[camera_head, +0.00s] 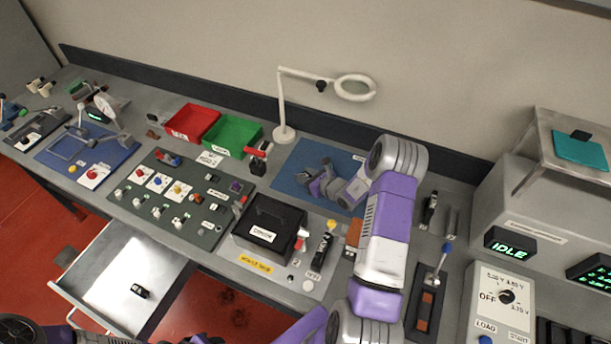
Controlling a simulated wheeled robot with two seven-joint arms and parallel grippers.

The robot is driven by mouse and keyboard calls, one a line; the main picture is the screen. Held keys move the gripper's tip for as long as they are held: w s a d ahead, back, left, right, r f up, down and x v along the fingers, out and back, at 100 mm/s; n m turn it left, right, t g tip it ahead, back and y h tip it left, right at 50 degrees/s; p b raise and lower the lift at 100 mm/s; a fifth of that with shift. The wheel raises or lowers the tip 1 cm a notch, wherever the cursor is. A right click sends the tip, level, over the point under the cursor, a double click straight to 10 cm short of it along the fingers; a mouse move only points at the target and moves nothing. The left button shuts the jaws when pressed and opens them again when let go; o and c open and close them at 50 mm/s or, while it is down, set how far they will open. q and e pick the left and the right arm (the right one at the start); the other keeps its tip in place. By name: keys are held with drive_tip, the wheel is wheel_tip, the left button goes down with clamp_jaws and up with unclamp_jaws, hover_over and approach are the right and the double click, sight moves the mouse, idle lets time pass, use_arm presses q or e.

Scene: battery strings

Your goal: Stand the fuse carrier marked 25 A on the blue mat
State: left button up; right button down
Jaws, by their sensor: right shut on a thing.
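The blue mat (298,158) lies on the bench below the magnifier lamp. My right gripper (305,178) is over the mat's lower part, reached from the right by my purple and white arm. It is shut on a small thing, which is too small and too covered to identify. I cannot tell whether that thing touches the mat. No 25 A marking is readable. A small black piece with a pale mark (139,291) lies in the open drawer (108,278). My left gripper is not in view.
A red bin (192,121) and a green bin (232,135) stand left of the mat. The lamp (284,134) stands behind it. A black-lidded box (266,222) is in front. A grey machine reading IDLE (509,244) stands at the right.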

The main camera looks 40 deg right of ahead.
drive_tip(key=shift+f, duration=0.15)
drive_tip(key=c, duration=0.8)
unclamp_jaws()
drive_tip(key=shift+r, duration=0.25)
drive_tip(key=v, duration=1.2)
drive_tip(key=shift+s+f, duration=0.1)
